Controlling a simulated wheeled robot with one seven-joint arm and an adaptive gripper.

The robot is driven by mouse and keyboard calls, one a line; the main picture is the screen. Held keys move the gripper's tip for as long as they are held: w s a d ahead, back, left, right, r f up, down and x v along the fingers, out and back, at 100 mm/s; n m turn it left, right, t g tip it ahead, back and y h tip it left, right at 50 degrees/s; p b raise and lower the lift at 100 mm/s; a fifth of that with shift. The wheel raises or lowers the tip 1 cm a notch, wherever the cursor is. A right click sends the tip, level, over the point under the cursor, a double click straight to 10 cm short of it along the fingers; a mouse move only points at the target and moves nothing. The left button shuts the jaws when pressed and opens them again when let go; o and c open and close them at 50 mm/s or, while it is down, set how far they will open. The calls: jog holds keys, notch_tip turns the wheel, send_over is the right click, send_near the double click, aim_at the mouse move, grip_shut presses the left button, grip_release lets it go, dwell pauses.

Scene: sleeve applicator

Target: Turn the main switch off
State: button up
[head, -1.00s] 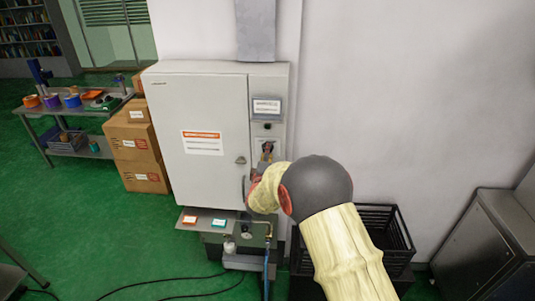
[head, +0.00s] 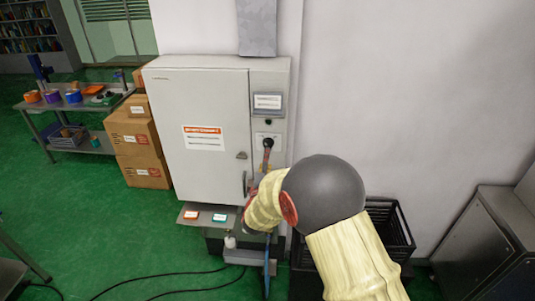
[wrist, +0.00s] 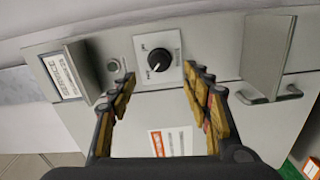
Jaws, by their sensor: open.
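The main switch is a black rotary knob (wrist: 157,64) on a pale square plate on the grey cabinet's narrow right-hand panel. It also shows small in the head view (head: 268,142). Its white mark slants toward the lower left in the wrist view; the small print around it is unreadable. My gripper (wrist: 160,73) is open and empty, its two padded fingers on either side of the knob in the picture. Contact is not visible, and the gap in depth is hard to judge. In the head view my arm hides most of the gripper.
The grey cabinet (head: 205,120) has a door with an orange-and-white label (head: 203,138). A small round button (wrist: 113,66) and a label holder (wrist: 68,76) sit beside the switch. A black crate (head: 398,235) stands at lower right; cardboard boxes (head: 137,150) stand left.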

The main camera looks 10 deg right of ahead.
jog(key=v, duration=0.3)
jog(key=shift+s+a, duration=0.15)
jog(key=shift+s, duration=0.15)
